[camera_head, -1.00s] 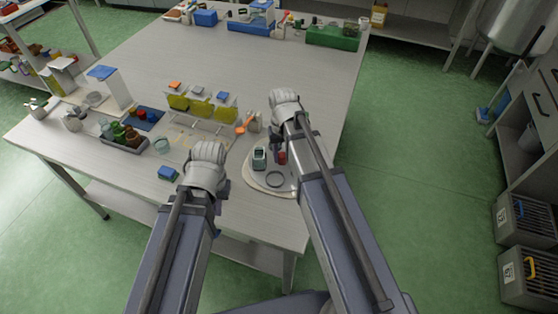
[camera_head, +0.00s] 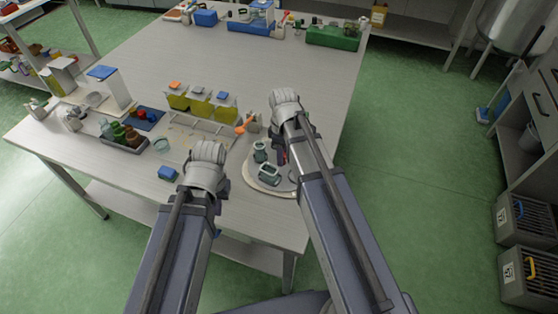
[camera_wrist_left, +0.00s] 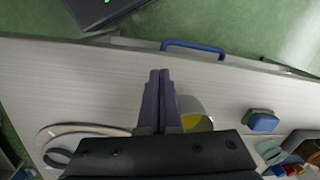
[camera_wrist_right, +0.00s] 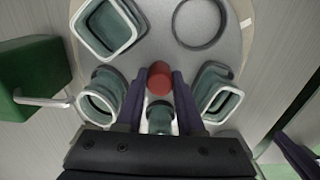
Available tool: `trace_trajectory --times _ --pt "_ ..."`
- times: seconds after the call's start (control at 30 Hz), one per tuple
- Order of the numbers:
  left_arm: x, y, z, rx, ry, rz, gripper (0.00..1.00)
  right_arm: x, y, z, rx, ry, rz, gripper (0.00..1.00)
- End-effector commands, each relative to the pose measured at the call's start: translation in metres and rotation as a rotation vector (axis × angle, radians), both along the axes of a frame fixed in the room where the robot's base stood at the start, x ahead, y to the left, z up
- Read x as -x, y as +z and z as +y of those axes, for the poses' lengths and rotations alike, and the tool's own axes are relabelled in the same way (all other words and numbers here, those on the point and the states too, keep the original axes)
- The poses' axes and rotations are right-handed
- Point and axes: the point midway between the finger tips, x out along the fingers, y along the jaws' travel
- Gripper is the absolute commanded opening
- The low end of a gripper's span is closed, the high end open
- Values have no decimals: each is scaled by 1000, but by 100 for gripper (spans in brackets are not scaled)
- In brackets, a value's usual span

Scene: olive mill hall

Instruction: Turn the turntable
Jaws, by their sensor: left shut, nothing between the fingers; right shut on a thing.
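The turntable (camera_head: 250,180) is a pale round disc near the front right of the table, partly hidden by my right arm. Green-and-white square vessels stand on it, one at the front (camera_head: 268,174) and one behind (camera_head: 260,150). The right wrist view shows the disc (camera_wrist_right: 165,40) with several such vessels, a dark ring (camera_wrist_right: 199,20) and a red knob (camera_wrist_right: 159,78). My right gripper (camera_wrist_right: 158,88) is shut on the red knob. My left gripper (camera_wrist_left: 159,78) is shut and empty above the table, to the left of the turntable in the head view.
A blue block (camera_head: 167,173) lies left of my left arm. A dark tray of bottles (camera_head: 124,140), yellow bins (camera_head: 200,108) and an orange scoop (camera_head: 244,126) stand farther back. The middle of the table is clear. Grey crates (camera_head: 527,275) stand on the right floor.

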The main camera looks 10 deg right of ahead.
Motion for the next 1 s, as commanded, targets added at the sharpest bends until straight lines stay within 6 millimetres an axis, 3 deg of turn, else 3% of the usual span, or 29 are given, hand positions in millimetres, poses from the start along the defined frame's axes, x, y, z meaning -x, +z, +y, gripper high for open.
trace_trajectory --times 0.37,0.8,1.0 --pt "0 0 0 0 0 0 0 0 0 0 0 59 0 0" --pt "0 0 0 0 0 0 0 0 0 0 0 659 0 0" --pt "0 0 0 0 0 0 0 0 0 0 0 822 0 0"
